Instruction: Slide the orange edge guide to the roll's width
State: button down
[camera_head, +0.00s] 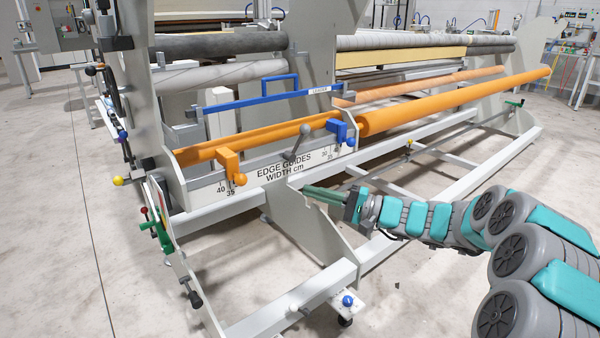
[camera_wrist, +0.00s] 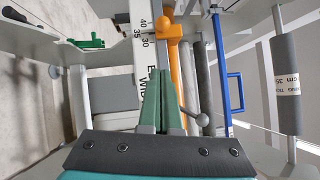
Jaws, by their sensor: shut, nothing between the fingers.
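The orange edge guide (camera_head: 229,163) is a block with a small knob, sitting on the left part of the width rail (camera_head: 275,168), beside the 35 mark. In the wrist view, the orange guide (camera_wrist: 168,32) lies ahead of my fingertips, by the printed numbers. A blue edge guide (camera_head: 342,130) sits at the rail's right end. The long orange roll (camera_head: 460,98) stretches right from behind the blue guide. My gripper (camera_head: 307,193) has green fingers and is shut and empty, in front of the rail and right of the orange guide. The closed fingers (camera_wrist: 164,76) also fill the wrist view's centre.
A grey lever with a round knob (camera_head: 305,129) stands up between the guides; its knob (camera_wrist: 203,119) is right of my fingers in the wrist view. A blue leader bar (camera_head: 262,101) crosses above. White frame beams (camera_head: 430,140) run below the roll. Open floor lies at left.

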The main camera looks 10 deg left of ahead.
jog(key=p, duration=0.2)
send_near(232, 167)
jog(key=w+a+f, duration=0.2)
jog(key=shift+s+a+r, duration=0.1)
jog(key=shift+s+a, duration=0.2)
jog(key=shift+s, duration=0.3)
jog(key=shift+s+a+r+b, duration=0.1)
jog(key=shift+s+a+b, duration=0.4)
jog(key=shift+b, duration=0.75)
